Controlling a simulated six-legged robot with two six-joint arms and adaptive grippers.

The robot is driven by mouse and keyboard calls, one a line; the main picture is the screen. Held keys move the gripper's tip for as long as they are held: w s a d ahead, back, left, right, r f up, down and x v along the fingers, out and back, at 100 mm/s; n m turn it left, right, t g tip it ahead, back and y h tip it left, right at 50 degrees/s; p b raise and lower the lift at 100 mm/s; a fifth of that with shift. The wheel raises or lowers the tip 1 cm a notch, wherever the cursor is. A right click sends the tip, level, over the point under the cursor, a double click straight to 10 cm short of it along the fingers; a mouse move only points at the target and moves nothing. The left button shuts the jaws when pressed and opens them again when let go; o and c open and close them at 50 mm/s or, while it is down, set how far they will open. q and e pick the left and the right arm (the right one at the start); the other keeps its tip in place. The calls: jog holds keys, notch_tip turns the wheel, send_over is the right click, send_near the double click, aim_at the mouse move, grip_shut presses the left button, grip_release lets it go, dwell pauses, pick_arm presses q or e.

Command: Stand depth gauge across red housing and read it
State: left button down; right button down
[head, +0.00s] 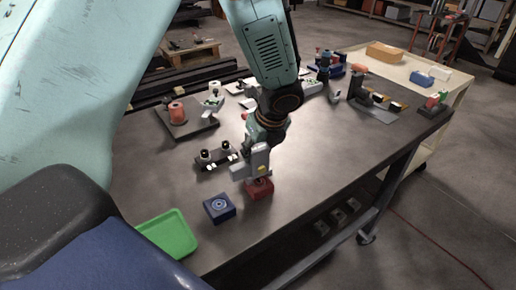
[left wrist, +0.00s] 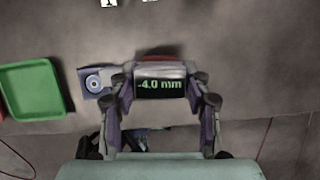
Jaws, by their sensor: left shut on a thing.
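The red housing (head: 260,189) sits on the dark table near its front edge. In the left wrist view only a thin red strip of the housing (left wrist: 160,57) shows behind the gauge. The grey depth gauge (head: 252,162) is over the housing, held in my left gripper (head: 262,143). In the left wrist view the gripper's fingers (left wrist: 160,98) are on both sides of the gauge (left wrist: 160,72), and its display reads "-4.0 mm". I cannot tell whether the gauge touches the housing. My right gripper is not in view.
A blue block with a round recess (head: 218,207) sits just left of the housing. A green tray (head: 168,235) is at the front left. A black holder with small parts (head: 217,158) stands behind. The table right of the housing is clear.

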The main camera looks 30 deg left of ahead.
pick_arm(q)
jog(key=shift+s+d+f, duration=0.1)
jog(key=shift+s+d, duration=0.15)
jog(key=shift+s, duration=0.1)
jog(key=shift+w+f, duration=0.1)
jog(key=shift+f, duration=0.05)
jog(key=c, duration=1.1)
grip_release()
jog(key=shift+w+a+f, duration=0.1)
jog(key=shift+f, duration=0.05)
jog(key=o, duration=0.3)
jog(key=shift+w+a+f, duration=0.1)
jog(key=shift+w, duration=0.05)
jog(key=shift+o, duration=0.8)
jog(key=shift+s+r, duration=0.25)
jog(key=shift+s, duration=0.05)
jog(key=shift+w+r, duration=0.2)
jog(key=shift+r, duration=0.15)
jog(key=shift+p+v, duration=1.55)
jog(key=shift+v, duration=4.55)
